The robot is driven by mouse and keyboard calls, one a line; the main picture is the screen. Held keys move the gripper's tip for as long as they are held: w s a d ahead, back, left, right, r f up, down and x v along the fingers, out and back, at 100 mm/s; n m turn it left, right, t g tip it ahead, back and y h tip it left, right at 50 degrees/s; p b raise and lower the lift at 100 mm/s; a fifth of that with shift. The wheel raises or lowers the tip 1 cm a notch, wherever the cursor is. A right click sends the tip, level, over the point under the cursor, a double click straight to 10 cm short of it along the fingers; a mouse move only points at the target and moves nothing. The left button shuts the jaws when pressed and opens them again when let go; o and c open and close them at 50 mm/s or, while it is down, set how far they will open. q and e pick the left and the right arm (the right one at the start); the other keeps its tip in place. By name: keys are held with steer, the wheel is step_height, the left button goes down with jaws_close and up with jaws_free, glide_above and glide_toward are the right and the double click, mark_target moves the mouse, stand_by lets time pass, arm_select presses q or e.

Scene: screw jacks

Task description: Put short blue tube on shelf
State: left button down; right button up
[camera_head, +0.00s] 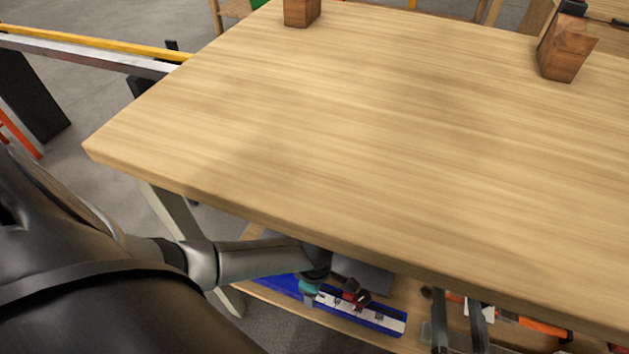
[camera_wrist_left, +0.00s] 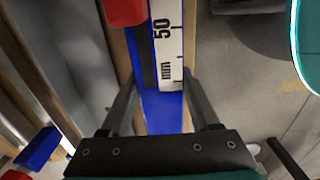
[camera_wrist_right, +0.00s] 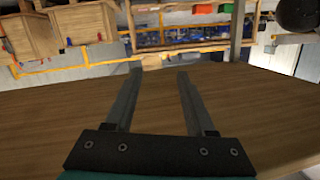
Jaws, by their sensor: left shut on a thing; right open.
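The blue tube (camera_head: 386,323) with a white printed label shows below the front edge of the table, by a lower wooden board. In the left wrist view the blue tube (camera_wrist_left: 162,112) runs between the fingers, with "50" and "mm" on its label. My left gripper (camera_wrist_left: 160,78) is shut on it. In the head view the left arm reaches under the tabletop, and the fingertips are hard to make out there. My right gripper (camera_wrist_right: 159,73) is open and empty, with a wooden surface behind it.
The tabletop (camera_head: 330,130) is broad and mostly bare, with wooden blocks (camera_head: 301,12) and (camera_head: 565,50) at its far side. Its front edge overhangs the left arm. A red part (camera_wrist_left: 125,10) sits close to the tube. Dark and orange items (camera_head: 545,327) lie below the edge at right.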

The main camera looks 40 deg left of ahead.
arm_select(q)
steer(key=shift+w+f, duration=0.1)
steer(key=shift+f, duration=0.2)
arm_select(e)
steer(key=shift+s+a+r+t, duration=0.25)
steer(key=shift+r+t, duration=0.1)
steer(key=shift+t, duration=0.15)
arm_select(q)
steer(key=shift+c, duration=0.6)
jaws_free()
steer(key=shift+f, duration=0.2)
